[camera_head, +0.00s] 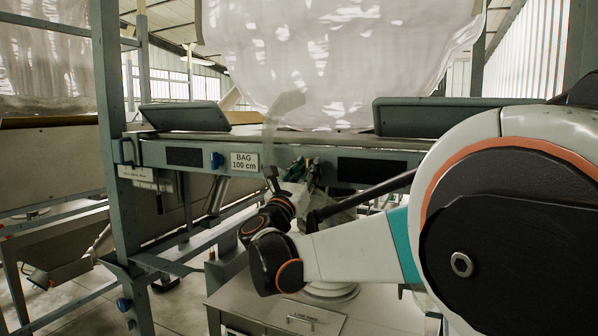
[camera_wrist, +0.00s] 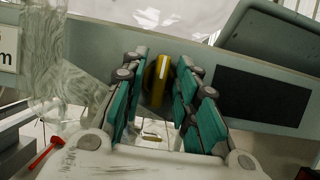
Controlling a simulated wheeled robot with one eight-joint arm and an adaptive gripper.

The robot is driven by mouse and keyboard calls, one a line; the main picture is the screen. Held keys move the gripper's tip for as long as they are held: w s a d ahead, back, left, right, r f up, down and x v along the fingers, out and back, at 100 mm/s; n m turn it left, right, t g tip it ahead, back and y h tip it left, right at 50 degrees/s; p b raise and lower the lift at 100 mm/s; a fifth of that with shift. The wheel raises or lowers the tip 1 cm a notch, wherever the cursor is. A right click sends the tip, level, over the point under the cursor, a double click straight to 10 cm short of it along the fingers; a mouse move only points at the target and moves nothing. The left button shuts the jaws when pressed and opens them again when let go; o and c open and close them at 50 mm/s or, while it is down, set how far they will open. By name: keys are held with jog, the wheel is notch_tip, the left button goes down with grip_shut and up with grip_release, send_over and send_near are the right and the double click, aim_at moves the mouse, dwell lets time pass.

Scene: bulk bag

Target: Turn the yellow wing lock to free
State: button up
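The yellow wing lock (camera_wrist: 160,72) shows in the wrist view as an upright, edge-on yellow piece with a dark side, in front of the grey beam. My gripper (camera_wrist: 162,66) has its teal-padded fingers on either side of the lock. A narrow gap seems to show on both sides, so the fingers look open around it and not closed on it. In the head view my gripper (camera_head: 302,168) is at the beam, just right of the BAG 100 cm sign. The lock cannot be made out there, behind my gripper and wrist.
A large whitish bag (camera_head: 340,60) hangs above. Translucent film (camera_wrist: 55,60) hangs left of my fingers. A red-ended rod (camera_wrist: 45,153) shows at lower left.

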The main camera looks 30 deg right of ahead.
jog(key=shift+m, duration=0.5)
jog(key=m+g+h+b, duration=0.1)
jog(key=m, duration=0.2)
jog(key=m+g+b, duration=0.2)
jog(key=m, duration=0.1)
jog(key=shift+a+f+m+h, duration=0.1)
jog(key=shift+m+h, duration=0.2)
jog(key=shift+h, duration=0.1)
jog(key=m+g, duration=0.2)
jog(key=m, duration=0.1)
jog(key=m+g+b, duration=0.1)
jog(key=m, duration=0.3)
jog(key=shift+g, duration=0.4)
jog(key=m+g, duration=0.1)
jog(key=m, duration=0.1)
jog(key=m+y, duration=0.1)
jog(key=m, duration=0.1)
jog(key=shift+m+g, duration=0.4)
jog(key=shift+m+g+y, duration=0.3)
jog(key=shift+m+y, duration=0.2)
jog(key=shift+m, duration=1)
jog(key=o, duration=0.7)
jog(key=shift+c, duration=0.2)
